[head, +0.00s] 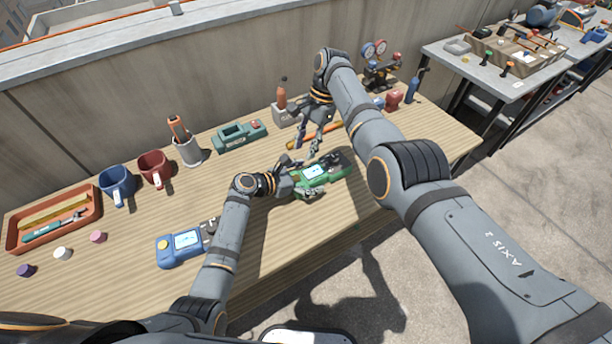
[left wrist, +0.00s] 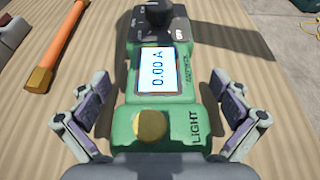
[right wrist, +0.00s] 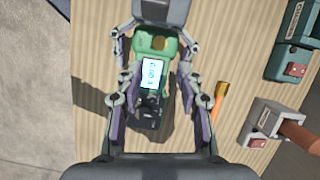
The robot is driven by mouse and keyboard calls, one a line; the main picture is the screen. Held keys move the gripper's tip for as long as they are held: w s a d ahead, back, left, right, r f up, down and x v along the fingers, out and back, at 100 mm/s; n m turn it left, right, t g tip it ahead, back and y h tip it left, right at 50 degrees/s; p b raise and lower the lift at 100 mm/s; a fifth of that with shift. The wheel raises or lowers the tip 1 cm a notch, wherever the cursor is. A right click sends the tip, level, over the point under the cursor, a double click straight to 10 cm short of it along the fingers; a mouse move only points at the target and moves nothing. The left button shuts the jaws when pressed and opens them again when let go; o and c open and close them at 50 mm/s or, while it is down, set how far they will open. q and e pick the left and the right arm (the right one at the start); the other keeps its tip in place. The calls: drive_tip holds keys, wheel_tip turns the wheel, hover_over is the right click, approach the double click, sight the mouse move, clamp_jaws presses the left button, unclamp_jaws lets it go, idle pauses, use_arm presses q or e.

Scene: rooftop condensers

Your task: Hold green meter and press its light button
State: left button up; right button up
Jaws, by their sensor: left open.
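The green meter (head: 327,174) lies on the wooden bench, its screen reading 0.00 A in the left wrist view (left wrist: 120,132). Its round yellow button (left wrist: 152,125) sits beside the word LIGHT at the near end. The dark knob (left wrist: 153,14) is at the far end. My left gripper (head: 302,184) is open, with one finger on each side of the meter's button end; I cannot tell whether they touch it. My right gripper (head: 318,143) is open and empty above and behind the meter. In the right wrist view the meter (right wrist: 153,48) shows between its fingers.
A blue meter (head: 182,245) lies to the left of my left forearm. An orange-handled tool (head: 302,140) lies behind the green meter. A teal charger-like box (head: 238,135), mugs (head: 154,168) and a tool tray (head: 55,220) line the back and left.

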use_arm(q)
drive_tip(key=shift+c, duration=0.4)
drive_tip(key=c, duration=1.4)
drive_tip(key=shift+c, duration=0.3)
use_arm(e)
clamp_jaws()
